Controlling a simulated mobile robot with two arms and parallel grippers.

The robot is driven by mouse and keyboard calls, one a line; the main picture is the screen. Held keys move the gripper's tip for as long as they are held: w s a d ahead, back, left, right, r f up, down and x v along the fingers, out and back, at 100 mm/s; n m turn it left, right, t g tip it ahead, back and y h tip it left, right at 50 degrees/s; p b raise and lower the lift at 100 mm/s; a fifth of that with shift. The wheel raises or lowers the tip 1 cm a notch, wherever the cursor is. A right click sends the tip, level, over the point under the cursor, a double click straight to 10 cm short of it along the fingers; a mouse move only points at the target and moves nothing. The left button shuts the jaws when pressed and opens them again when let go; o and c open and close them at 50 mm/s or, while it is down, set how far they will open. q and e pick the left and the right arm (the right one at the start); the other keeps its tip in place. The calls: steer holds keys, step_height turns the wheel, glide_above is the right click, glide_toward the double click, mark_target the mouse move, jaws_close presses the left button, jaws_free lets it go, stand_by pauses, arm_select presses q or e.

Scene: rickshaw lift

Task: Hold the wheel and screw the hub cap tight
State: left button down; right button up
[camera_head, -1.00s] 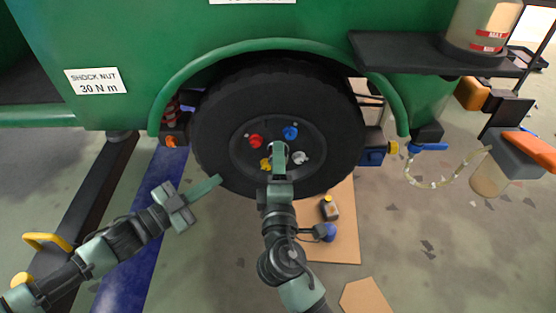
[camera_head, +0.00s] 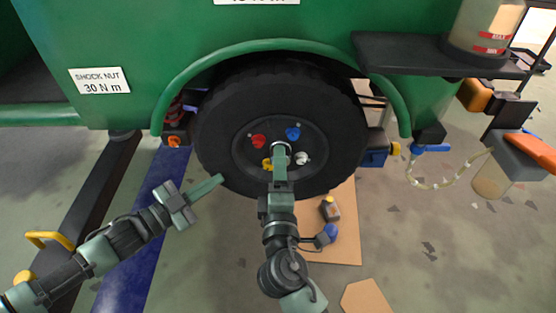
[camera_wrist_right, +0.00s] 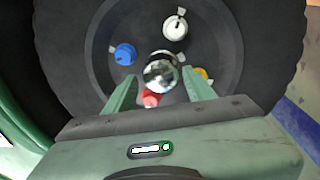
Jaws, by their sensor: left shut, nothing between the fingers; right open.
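The wheel (camera_head: 225,128) is a black tyre under the green arch. The silver hub cap (camera_wrist_right: 160,73) sits at its centre, ringed by red (camera_head: 258,141), blue (camera_head: 293,134), yellow (camera_head: 267,163) and white (camera_head: 302,158) coloured nuts. My right gripper (camera_head: 280,158) is open and points at the hub cap, partly covering it in the head view. In the right wrist view the cap lies just beyond and between the fingertips; contact cannot be told. My left gripper (camera_head: 222,178) is shut and empty, its tip by the tyre's lower left edge; whether it touches is unclear.
A blue strip (camera_head: 145,220) and a dark beam (camera_head: 95,190) lie at the left. A small bottle (camera_head: 330,209) stands on cardboard (camera_head: 345,245) below the wheel. A dark shelf (camera_head: 420,55) with a tank (camera_head: 485,25) and a hose (camera_head: 435,184) are at the right.

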arm_select(q)
steer(key=shift+w+a+r, duration=0.25)
steer(key=shift+w+r, duration=0.1)
arm_select(e)
steer(key=s, duration=1)
steer(key=shift+s+f, duration=0.25)
steer(key=shift+r, duration=0.1)
arm_select(q)
steer(key=shift+s+d+f+p, duration=0.15)
steer(key=shift+s+p, duration=0.5)
steer(key=shift+s, duration=0.2)
steer(key=s+p, duration=0.3)
steer(key=s, duration=0.3)
steer(key=shift+s, duration=0.3)
arm_select(e)
steer(key=shift+w+d+r, duration=0.1)
steer(key=shift+w+r, duration=0.05)
steer(key=shift+r, duration=2.05)
arm_select(q)
steer(key=shift+f, duration=0.1)
